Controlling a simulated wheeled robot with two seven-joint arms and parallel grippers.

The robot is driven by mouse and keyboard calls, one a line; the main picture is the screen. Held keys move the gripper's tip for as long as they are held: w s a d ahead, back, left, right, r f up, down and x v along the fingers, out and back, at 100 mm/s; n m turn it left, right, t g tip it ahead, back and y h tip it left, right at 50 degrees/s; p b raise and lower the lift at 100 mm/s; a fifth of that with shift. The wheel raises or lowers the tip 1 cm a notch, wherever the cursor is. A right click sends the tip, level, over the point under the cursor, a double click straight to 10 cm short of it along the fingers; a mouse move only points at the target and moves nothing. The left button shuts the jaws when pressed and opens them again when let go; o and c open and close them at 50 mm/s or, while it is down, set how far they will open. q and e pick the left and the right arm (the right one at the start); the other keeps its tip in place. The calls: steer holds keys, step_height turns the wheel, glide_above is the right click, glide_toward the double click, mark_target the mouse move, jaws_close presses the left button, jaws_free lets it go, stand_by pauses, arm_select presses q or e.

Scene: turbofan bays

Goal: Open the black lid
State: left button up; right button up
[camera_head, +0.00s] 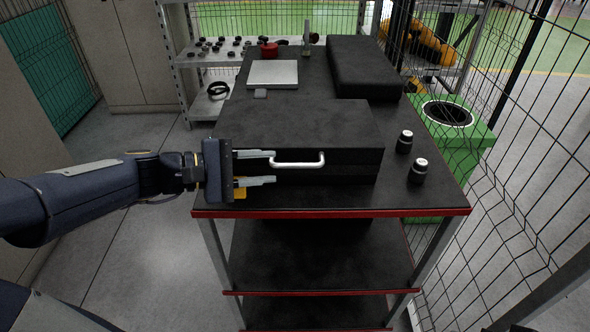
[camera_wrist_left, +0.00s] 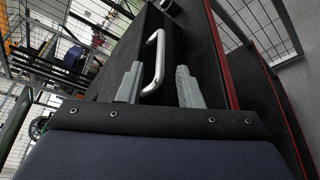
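The black lid (camera_head: 300,122) is the top of a black box (camera_head: 335,170) near the front of the black table, and it lies shut. A silver bar handle (camera_head: 297,164) sits on its front face; it also shows in the left wrist view (camera_wrist_left: 155,62). My left gripper (camera_head: 274,168) comes in from the left, just left of the handle. Its two grey fingers (camera_wrist_left: 158,88) are open and apart, one above the other in the head view. In the left wrist view the handle's near end lies between the fingertips, with no clear contact. My right gripper is not seen.
Two small black jars (camera_head: 418,171) stand right of the box. A long black case (camera_head: 365,68), a silver plate (camera_head: 273,73) and a red object (camera_head: 269,50) are further back. A green bin (camera_head: 455,125) and wire fence (camera_head: 530,190) stand to the right. The table (camera_head: 430,200) has a red front edge.

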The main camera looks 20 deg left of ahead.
mark_target(289, 166)
arm_select(q)
steer(key=x, duration=0.7)
steer(key=shift+s, duration=0.1)
jaws_close()
